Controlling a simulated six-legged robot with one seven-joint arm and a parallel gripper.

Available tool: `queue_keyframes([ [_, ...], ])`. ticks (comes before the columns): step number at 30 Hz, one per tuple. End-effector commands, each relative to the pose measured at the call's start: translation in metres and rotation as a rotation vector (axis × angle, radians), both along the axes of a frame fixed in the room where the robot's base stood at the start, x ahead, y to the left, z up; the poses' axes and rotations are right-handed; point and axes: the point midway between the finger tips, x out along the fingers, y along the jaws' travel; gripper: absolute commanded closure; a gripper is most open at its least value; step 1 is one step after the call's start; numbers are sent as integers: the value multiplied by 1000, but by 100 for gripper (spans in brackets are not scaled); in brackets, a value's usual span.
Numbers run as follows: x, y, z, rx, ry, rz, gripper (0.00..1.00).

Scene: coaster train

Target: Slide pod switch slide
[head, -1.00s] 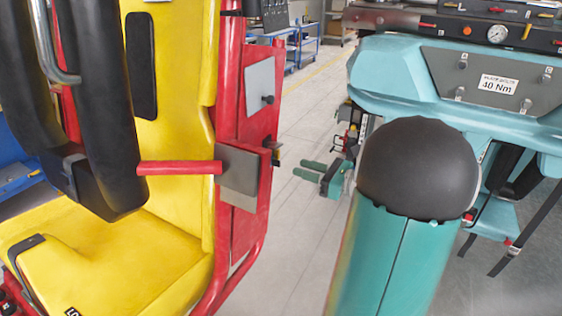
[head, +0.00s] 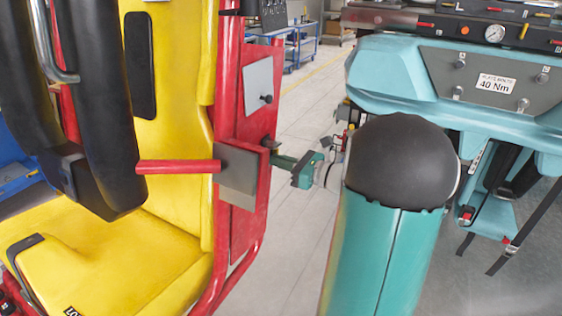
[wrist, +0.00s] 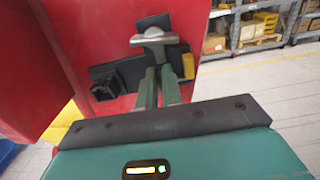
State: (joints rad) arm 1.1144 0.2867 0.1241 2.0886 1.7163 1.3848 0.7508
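The pod switch slide appears to be the grey T-shaped handle (wrist: 155,38) on a black plate on the red side panel in the wrist view. I cannot tell its position along its travel. In the head view it is mostly hidden behind the red frame's edge. My gripper (head: 277,160) reaches that edge from the right. In the wrist view the two green fingers (wrist: 159,84) point at the handle, with their tips at or just under its head and a narrow dark gap between them. Whether they press on its stem is hidden.
The yellow seat (head: 110,255) with black padded restraint (head: 108,120) and red frame (head: 240,120) stands at left. A black block (wrist: 104,89) and a small yellow piece (wrist: 188,66) sit near the handle. Shelves (wrist: 256,25) stand behind. Open floor (head: 290,240) lies below my gripper.

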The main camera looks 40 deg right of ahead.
Motion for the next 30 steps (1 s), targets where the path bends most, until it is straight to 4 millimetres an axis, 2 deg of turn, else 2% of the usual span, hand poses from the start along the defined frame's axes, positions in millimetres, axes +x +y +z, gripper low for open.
queue_keyframes([
  [5,-1,2,0,0,0,1,100],
  [12,-10,28,1,0,0,1,100],
  [20,-11,31,0,1,0,4,100],
  [24,-11,32,0,1,0,5,72],
  [30,-11,31,0,1,0,2,71],
])
